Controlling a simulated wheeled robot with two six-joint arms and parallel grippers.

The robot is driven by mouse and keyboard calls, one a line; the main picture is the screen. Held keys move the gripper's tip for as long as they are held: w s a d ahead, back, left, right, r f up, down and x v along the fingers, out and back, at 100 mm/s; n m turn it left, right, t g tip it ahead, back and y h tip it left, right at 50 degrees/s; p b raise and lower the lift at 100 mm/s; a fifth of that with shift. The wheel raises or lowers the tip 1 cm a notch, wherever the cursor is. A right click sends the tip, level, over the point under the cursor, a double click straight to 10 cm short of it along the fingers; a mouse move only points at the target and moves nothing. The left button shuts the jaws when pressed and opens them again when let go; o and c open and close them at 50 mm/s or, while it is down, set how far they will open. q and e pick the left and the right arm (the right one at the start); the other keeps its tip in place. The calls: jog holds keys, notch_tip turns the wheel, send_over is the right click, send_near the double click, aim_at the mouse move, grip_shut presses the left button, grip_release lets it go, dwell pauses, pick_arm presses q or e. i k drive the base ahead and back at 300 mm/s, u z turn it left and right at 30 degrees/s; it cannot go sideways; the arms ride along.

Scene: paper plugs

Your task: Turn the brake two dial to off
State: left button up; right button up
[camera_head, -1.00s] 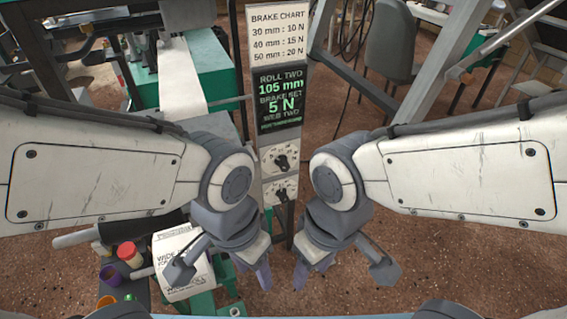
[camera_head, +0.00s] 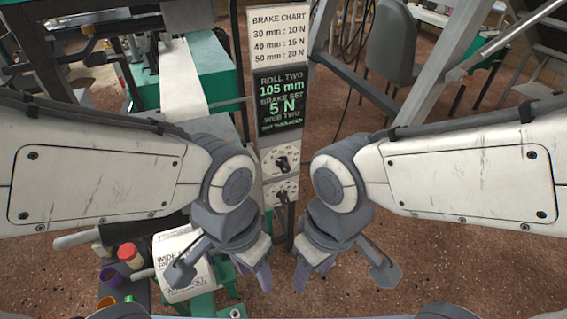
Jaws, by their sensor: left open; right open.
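Two dials sit one above the other on a narrow upright panel between my arms. The upper dial (camera_head: 282,164) is a black knob on a white plate with small marks around it. The lower dial (camera_head: 283,196) is similar and partly hidden by my arms. Their labels are too small to read, so I cannot tell which is brake two. My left gripper (camera_head: 252,274) is open and empty, below and left of the dials. My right gripper (camera_head: 311,274) is open and empty, below and right of them. Neither touches a dial.
Above the dials are a dark display (camera_head: 280,97) reading "ROLL TWO 105 mm, BRAKE SET 5 N" and a brake chart (camera_head: 279,37). A printed roll (camera_head: 183,262) and a red-capped jar (camera_head: 130,256) are at lower left. A grey chair (camera_head: 391,45) stands behind.

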aim_at(285, 168)
jog(key=z, duration=0.95)
jog(key=i, duration=0.45)
jog(key=u, duration=1.05)
